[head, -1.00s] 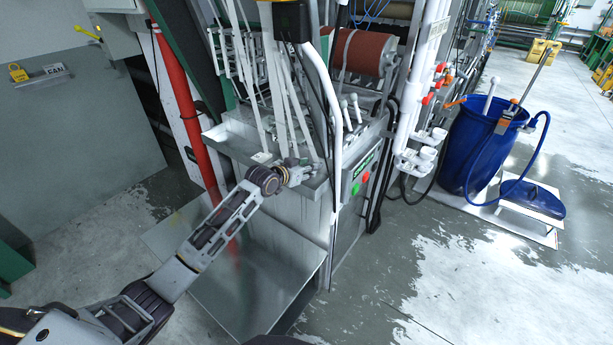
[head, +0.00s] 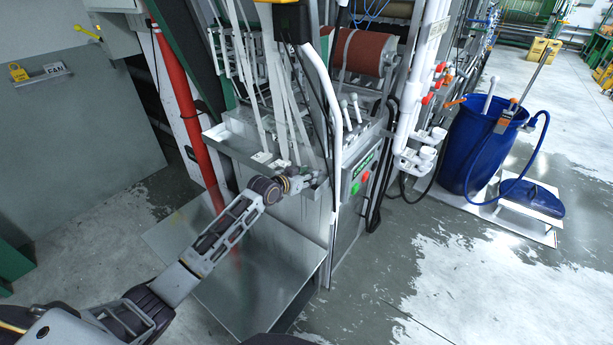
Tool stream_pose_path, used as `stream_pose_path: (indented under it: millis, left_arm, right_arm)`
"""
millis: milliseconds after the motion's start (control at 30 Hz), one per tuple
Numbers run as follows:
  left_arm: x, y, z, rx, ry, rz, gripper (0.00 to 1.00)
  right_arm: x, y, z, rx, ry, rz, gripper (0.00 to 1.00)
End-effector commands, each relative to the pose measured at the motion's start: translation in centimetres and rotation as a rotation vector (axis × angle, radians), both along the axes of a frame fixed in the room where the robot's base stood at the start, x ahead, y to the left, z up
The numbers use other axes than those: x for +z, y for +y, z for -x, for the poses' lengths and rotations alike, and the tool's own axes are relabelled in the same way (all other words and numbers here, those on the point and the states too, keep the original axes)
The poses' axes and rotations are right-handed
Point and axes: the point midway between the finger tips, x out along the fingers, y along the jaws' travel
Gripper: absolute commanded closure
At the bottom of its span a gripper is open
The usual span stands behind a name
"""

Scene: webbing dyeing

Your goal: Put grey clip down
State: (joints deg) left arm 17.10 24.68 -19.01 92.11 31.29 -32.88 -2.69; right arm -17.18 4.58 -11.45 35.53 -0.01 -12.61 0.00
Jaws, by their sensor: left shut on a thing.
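My left gripper (head: 306,179) is at the front edge of the machine's metal tray (head: 235,143), near its right end. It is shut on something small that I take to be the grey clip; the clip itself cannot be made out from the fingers. Pale webbing strips (head: 270,95) hang down to the tray just behind and left of the gripper. Small whitish pieces (head: 262,157) sit at the lower ends of the strips, on the tray. My right gripper is not in view.
A white curved pipe (head: 334,110) stands close to the right of the gripper. A control panel (head: 362,175) with green and red buttons is beyond it. A red post (head: 183,110) stands left. A blue barrel (head: 478,150) is at the right.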

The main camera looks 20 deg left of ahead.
Motion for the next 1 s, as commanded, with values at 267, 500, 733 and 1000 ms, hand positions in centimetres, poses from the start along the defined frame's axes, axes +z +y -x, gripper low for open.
stream_pose_path:
  millis: [267,500,733,1000]
  left_arm:
    - [-0.5,0.0,0.0,0.000,0.000,0.000,0.93]
    - [-1.1,0.0,0.0,0.000,0.002,-0.001,0.93]
    - [-1.7,0.0,0.1,0.000,0.008,-0.003,0.93]
    - [-2.2,-0.1,0.3,-0.003,0.017,-0.005,0.47]
  right_arm:
    - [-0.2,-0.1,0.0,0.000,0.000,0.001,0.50]
    - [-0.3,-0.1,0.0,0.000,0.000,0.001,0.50]
    - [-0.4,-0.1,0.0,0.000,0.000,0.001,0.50]
    - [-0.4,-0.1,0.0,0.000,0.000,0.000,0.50]
